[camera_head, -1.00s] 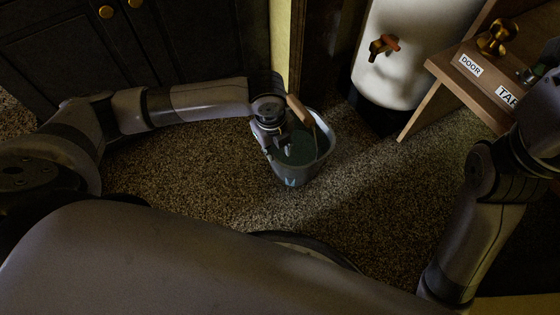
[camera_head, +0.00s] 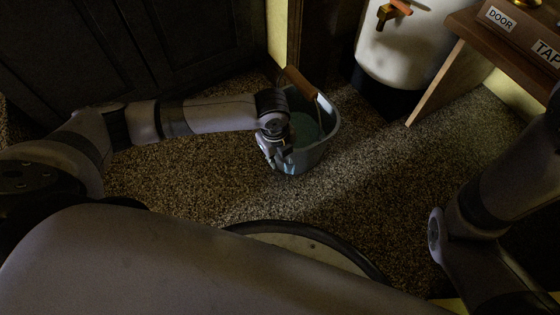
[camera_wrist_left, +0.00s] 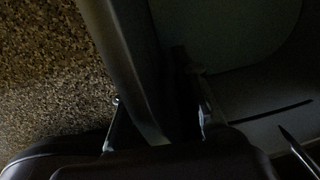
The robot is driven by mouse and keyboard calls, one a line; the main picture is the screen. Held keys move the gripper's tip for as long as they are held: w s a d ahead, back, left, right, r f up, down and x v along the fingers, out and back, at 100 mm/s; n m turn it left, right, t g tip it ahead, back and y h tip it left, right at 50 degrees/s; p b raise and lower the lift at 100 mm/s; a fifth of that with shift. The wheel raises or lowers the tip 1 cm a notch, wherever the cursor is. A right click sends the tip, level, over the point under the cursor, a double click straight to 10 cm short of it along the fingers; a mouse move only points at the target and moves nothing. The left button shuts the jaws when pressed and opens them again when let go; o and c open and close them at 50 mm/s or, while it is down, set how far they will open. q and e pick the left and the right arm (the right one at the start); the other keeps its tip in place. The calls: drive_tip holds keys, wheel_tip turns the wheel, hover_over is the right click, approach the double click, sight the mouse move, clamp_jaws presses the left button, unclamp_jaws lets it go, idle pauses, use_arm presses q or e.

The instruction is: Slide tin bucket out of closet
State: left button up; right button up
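The tin bucket (camera_head: 314,155) stands upright on the carpet beside a door frame, with a blue-green inside and a brown handle grip (camera_head: 301,83) at its back rim. My left gripper (camera_head: 275,158) points down at the bucket's near left side and overlaps it. In the left wrist view, the bucket's rim and wall (camera_wrist_left: 125,65) run down to the fingers, and a finger (camera_wrist_left: 205,105) lies on the bucket's inner side. The view is dark, so I cannot tell whether the fingers press on the wall. My right arm is at the right, but its gripper does not show.
A white tank (camera_head: 415,45) with an orange-handled tap stands behind the bucket. A wooden stand (camera_head: 440,85) with DOOR and TAP labels is right of it. Dark cabinet doors (camera_head: 185,45) line the back left. Carpet right of the bucket (camera_head: 375,165) is clear.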

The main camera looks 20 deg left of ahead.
use_arm(q)
drive_tip(key=shift+f, duration=0.35)
clamp_jaws()
idle(1.0)
